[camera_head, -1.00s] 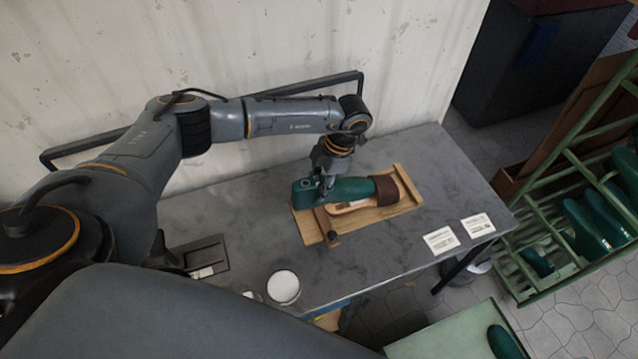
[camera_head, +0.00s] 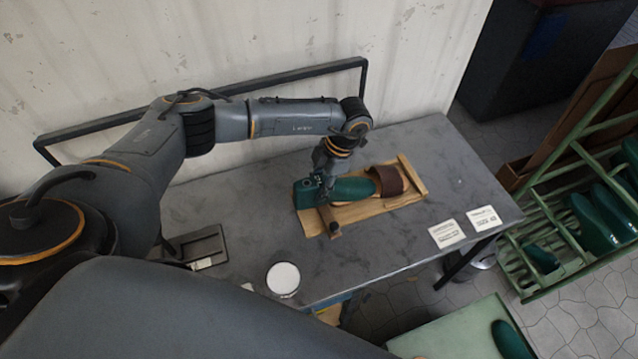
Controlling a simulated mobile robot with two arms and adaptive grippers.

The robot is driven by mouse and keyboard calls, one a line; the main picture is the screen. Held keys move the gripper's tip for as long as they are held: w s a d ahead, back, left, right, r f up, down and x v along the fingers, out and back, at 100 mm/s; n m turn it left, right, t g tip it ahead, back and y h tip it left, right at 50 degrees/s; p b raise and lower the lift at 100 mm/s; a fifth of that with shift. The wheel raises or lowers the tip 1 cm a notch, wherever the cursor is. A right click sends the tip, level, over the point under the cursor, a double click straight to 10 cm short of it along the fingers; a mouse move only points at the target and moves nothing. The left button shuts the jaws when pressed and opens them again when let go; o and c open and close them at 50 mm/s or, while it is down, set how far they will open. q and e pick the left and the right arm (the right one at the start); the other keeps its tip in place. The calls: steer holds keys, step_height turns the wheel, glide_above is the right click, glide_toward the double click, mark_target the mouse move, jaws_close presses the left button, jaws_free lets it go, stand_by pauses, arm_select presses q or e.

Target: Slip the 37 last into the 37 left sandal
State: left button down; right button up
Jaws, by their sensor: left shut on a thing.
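The green last (camera_head: 352,190) lies lengthwise over the sandal, its toe pointing right toward the strap. My left gripper (camera_head: 327,192) is shut on the last near its heel end. The sandal has a brown strap (camera_head: 386,181) and a tan sole (camera_head: 402,179). It lies on a wooden board (camera_head: 375,212) with raised end pieces. The toe of the last is at the left edge of the strap; whether it touches the strap I cannot tell. The last hides the sandal's heel half. My right gripper is not in view.
Two white cards (camera_head: 446,234) lie at the table's (camera_head: 250,230) right front. A white round container (camera_head: 283,279) and a dark tray (camera_head: 204,246) are at the front left. A green rack (camera_head: 570,215) with several green lasts stands at right.

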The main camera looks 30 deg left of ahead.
mark_target(341, 182)
arm_select(q)
steer(key=shift+w, duration=0.1)
steer(key=shift+w+d+b, duration=0.85)
steer(key=shift+b, duration=0.2)
steer(key=shift+f, duration=0.1)
steer(key=shift+w+d+f+b, duration=0.1)
steer(key=shift+w+d+b, duration=0.65)
steer(key=shift+b, duration=0.3)
steer(key=shift+w+d, duration=0.1)
steer(key=shift+w, duration=0.05)
steer(key=shift+w+d+b, duration=0.4)
steer(key=shift+w+b, duration=0.05)
steer(key=shift+b, duration=0.35)
steer(key=shift+w+d+b, duration=0.45)
steer(key=shift+b, duration=0.15)
